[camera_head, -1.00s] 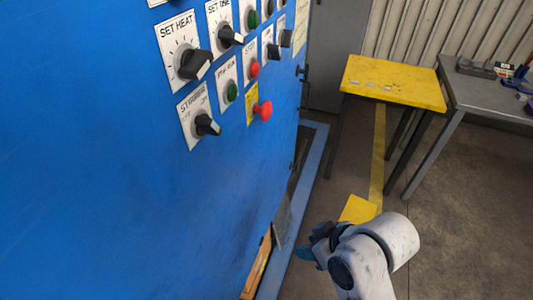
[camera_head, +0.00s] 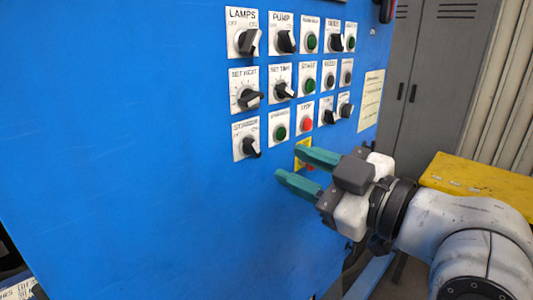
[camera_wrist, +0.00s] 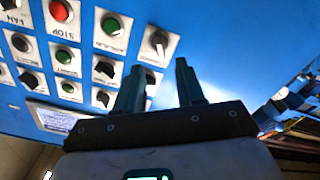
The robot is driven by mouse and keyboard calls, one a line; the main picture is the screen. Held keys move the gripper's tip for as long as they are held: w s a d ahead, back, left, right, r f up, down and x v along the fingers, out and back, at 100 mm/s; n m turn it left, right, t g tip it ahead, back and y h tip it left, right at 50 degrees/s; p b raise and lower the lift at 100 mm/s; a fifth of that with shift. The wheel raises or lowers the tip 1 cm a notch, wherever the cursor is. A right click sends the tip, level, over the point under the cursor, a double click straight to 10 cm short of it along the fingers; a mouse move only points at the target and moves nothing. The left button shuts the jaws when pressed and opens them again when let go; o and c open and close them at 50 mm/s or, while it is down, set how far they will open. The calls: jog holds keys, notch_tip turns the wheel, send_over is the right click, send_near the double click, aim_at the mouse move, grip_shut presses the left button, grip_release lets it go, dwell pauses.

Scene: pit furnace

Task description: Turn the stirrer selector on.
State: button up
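The stirrer selector (camera_head: 251,147) is a black knob on a white plate marked off and on, at the lower left of the blue panel's controls. Its grip looks slanted, but I cannot tell its exact setting. In the wrist view the panel is turned over, and the selector (camera_wrist: 158,42) is at the right end of its row, just beyond the fingertips. My gripper (camera_head: 290,163) is open and empty, its two green fingers apart. In the head view it is to the right of the selector and slightly lower. No contact with the knob shows.
A green button (camera_head: 281,132) and the red stop button (camera_head: 306,124) sit right of the selector. A red emergency button on a yellow plate (camera_head: 303,157) is partly hidden by my finger. More knobs sit above. The blue panel (camera_head: 150,220) is bare below and left. A yellow table (camera_head: 470,180) stands at right.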

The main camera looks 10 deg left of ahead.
aim_at(257, 150)
jog(key=p+x, duration=0.1)
jog(key=x, duration=0.7)
jog(key=shift+w+a, duration=0.1)
jog(key=shift+c, duration=0.3)
grip_shut()
